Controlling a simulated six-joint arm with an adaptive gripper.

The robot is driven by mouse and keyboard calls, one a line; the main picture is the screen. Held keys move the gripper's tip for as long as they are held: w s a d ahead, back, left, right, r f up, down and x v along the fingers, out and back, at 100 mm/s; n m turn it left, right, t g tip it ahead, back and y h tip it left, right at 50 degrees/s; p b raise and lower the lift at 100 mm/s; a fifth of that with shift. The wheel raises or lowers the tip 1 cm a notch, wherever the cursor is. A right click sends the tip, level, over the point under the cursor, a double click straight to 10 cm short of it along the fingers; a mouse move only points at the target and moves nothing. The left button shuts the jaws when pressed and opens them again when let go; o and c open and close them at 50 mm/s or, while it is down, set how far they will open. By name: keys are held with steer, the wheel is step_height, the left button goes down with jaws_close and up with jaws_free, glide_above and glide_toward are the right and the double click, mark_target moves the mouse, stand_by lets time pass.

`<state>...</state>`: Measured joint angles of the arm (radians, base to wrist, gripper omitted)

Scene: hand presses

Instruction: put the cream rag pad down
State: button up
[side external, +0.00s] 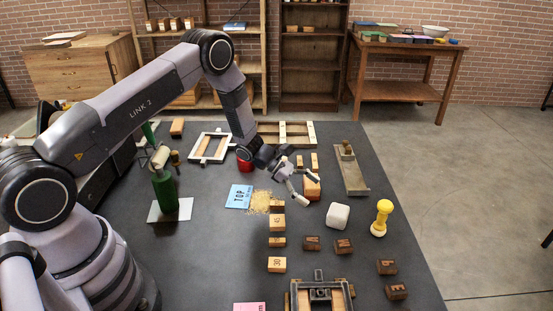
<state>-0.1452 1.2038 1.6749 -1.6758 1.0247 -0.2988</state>
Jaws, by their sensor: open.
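A cream-white, soft-edged block that looks like the cream rag pad (338,216) sits on the dark table, right of centre. My gripper (308,189) is to the upper left of it in the picture, with its fingers spread and nothing visible between them. The gripper and the pad are apart. An orange-brown wooden block (313,187) shows behind or beside the fingers; whether they touch it I cannot tell.
A yellow-handled stamp (382,217) stands right of the pad. Dark type blocks (344,246) and light numbered blocks (277,223) lie nearby. A wooden tray (350,174) lies behind, a frame press (320,292) in front. A green bottle (165,190) stands left.

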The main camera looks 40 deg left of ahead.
steer(key=shift+v, duration=1.2)
steer(key=s+d+r+m+g+y, duration=0.15)
steer(key=s+r+m, duration=0.45)
steer(key=r, duration=0.6)
steer(key=s+r+m+g+y, duration=0.15)
steer(key=s+r+m, duration=0.5)
steer(key=r, duration=0.65)
steer(key=s+a+r+m+t+y, duration=0.1)
steer(key=s+a+r+m+y, duration=0.1)
steer(key=s, duration=0.5)
steer(key=s+a+r+m+t+y, duration=0.1)
steer(key=s+a+r+m+y, duration=0.2)
steer(key=s, duration=0.5)
steer(key=s+a+r+m+t+y, duration=0.1)
steer(key=s+a+r+m+y, duration=0.2)
steer(key=s+m, duration=0.2)
steer(key=shift+s+a+r+t, duration=0.3)
steer(key=shift+s+a+t, duration=0.1)
steer(key=shift+s, duration=0.85)
